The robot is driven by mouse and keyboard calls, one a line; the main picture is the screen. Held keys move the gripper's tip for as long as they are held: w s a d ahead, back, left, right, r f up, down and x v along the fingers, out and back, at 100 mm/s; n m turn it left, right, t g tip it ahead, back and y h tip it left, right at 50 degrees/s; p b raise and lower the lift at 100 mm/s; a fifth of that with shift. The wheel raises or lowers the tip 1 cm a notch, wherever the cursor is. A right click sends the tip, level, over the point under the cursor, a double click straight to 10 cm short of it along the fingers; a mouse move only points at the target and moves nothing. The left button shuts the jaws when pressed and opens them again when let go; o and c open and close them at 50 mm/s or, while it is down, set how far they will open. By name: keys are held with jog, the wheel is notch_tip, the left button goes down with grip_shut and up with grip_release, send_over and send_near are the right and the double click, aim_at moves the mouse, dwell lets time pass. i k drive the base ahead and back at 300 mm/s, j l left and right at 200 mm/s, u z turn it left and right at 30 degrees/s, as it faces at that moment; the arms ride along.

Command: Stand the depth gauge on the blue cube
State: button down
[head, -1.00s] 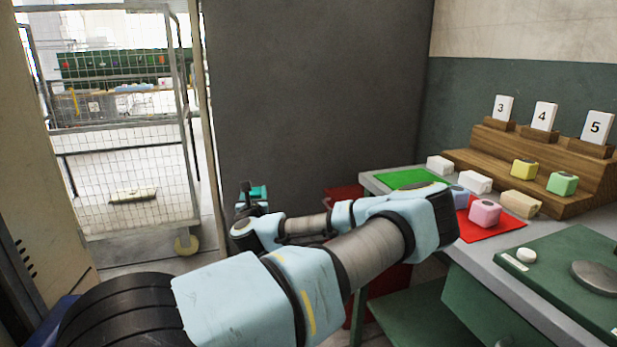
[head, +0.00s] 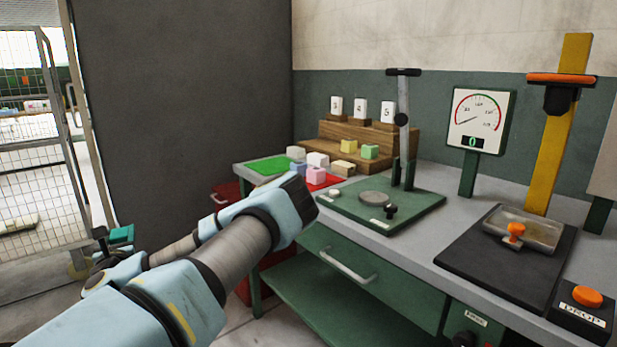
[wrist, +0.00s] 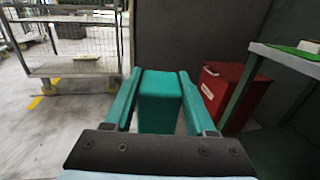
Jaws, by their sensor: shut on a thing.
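My gripper (wrist: 158,100) is shut on a teal block (wrist: 159,97), held between its two teal fingers in the wrist view. I cannot tell whether this block is the depth gauge. In the head view my gripper (head: 118,236) is at the left, over the floor and away from the bench.
A red mat (head: 328,181) and green mat (head: 266,166) lie on the bench (head: 437,225). Behind stands a wooden stepped rack (head: 400,140). To the right are a green press (head: 420,202), dial (head: 480,118) and orange-handled press (head: 565,110). A red bin (wrist: 230,95) stands beside the bench.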

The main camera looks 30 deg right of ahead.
aim_at(299, 163)
jog(key=k+z, duration=0.1)
jog(key=z, duration=0.35)
jog(key=k+z, duration=0.1)
jog(key=z, duration=0.3)
jog(key=k+l+z, duration=0.1)
jog(key=z, duration=0.35)
jog(key=k+j+z, duration=0.1)
jog(key=j+z, duration=0.3)
jog(key=j, duration=0.55)
